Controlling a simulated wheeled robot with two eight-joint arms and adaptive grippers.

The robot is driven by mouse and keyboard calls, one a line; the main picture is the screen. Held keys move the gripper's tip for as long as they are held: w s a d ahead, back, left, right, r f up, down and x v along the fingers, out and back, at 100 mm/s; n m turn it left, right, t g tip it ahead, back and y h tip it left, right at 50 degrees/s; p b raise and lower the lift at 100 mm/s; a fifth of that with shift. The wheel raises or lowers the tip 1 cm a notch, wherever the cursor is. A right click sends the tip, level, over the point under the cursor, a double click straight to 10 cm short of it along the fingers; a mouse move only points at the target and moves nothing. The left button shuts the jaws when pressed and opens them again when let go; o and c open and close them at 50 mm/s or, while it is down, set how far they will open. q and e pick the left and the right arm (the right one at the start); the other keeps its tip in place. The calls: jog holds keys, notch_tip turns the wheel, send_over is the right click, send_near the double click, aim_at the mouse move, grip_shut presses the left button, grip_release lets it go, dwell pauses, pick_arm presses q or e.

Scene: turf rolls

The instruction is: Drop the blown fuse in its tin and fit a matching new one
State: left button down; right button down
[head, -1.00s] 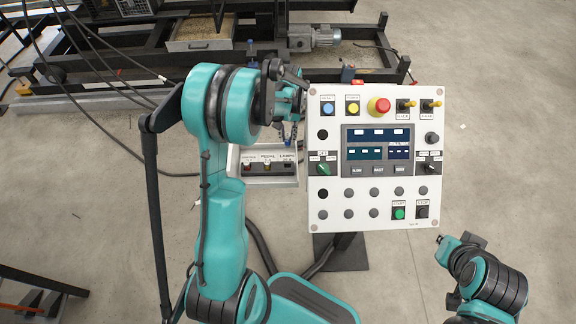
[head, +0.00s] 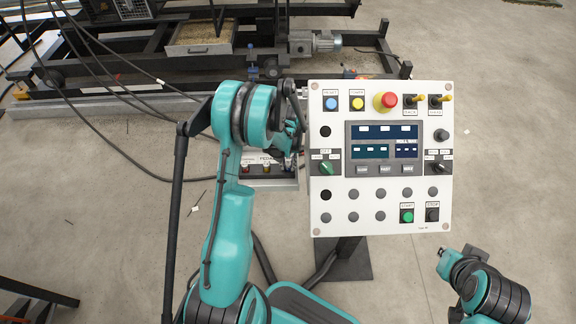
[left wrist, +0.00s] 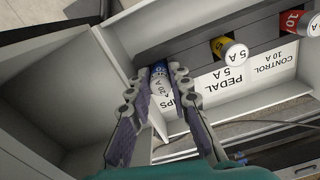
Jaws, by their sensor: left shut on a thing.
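My left gripper (left wrist: 163,73) is shut on a blue fuse (left wrist: 160,86) marked 20 A, at the LAMPS position of the fuse box. The fuse's far end is close to the dark holder bar (left wrist: 190,40); I cannot tell whether it is seated. A yellow-banded 5 A fuse (left wrist: 229,48) sits at PEDAL and a red 10 A fuse (left wrist: 293,22) at CONTROL. In the head view my left gripper (head: 290,148) is over the right end of the fuse box (head: 262,183). My right gripper (head: 441,250) is at lower right, its fingers too small to judge. No tin is clearly identifiable.
A white control panel (head: 333,228) with buttons and a screen stands just right of my left gripper. An open pale compartment (left wrist: 40,105) lies left of the fuse in the left wrist view. Dark machinery (head: 130,95) runs along the back.

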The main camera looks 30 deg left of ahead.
aim_at(288, 164)
pick_arm(q)
jog(key=shift+r, duration=0.1)
jog(key=c, duration=1.7)
grip_release()
notch_tip(288, 164, up, 12)
jog(key=p, duration=0.5)
jog(key=shift+s, duration=0.1)
